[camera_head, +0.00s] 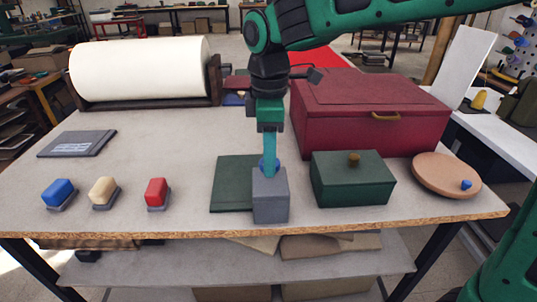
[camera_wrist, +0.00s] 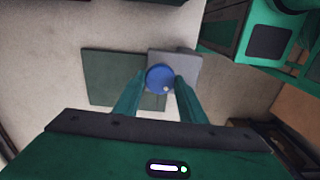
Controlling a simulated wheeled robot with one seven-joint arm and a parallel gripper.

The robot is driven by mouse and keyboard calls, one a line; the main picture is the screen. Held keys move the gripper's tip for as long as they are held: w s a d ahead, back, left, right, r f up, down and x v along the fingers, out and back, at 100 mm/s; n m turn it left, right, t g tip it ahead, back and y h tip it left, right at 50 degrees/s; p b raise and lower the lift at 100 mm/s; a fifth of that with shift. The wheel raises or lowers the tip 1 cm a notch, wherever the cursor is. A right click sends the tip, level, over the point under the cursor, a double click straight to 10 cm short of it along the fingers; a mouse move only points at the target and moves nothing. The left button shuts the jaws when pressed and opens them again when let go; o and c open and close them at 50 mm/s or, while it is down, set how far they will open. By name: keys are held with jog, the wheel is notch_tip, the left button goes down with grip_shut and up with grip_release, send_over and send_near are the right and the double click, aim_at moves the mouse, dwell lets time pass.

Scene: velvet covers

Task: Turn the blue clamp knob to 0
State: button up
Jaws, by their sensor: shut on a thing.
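The blue clamp knob (camera_wrist: 158,78) sits on top of a grey block (camera_head: 270,196) near the table's front edge. In the wrist view the knob is round, with a small pale mark at its lower right. My gripper (camera_head: 269,164) points down onto the knob from above, with a finger on either side of it, and is shut on it. In the wrist view my gripper (camera_wrist: 157,88) reaches in from below. In the head view the fingers hide part of the knob. I see no number scale that I can read.
A dark green board (camera_head: 231,184) lies beside the block. A green box (camera_head: 352,180) stands close on its right, with a red chest (camera_head: 365,120) behind. A round tan disc (camera_head: 440,177) lies far right. Blue, cream and red blocks stand left.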

jog(key=shift+w+d+r, duration=0.1)
jog(key=shift+w+d, duration=0.1)
jog(key=o, duration=1)
jog(key=shift+s+a, duration=0.1)
notch_tip(320, 180, up, 11)
jog(key=shift+f, duration=0.15)
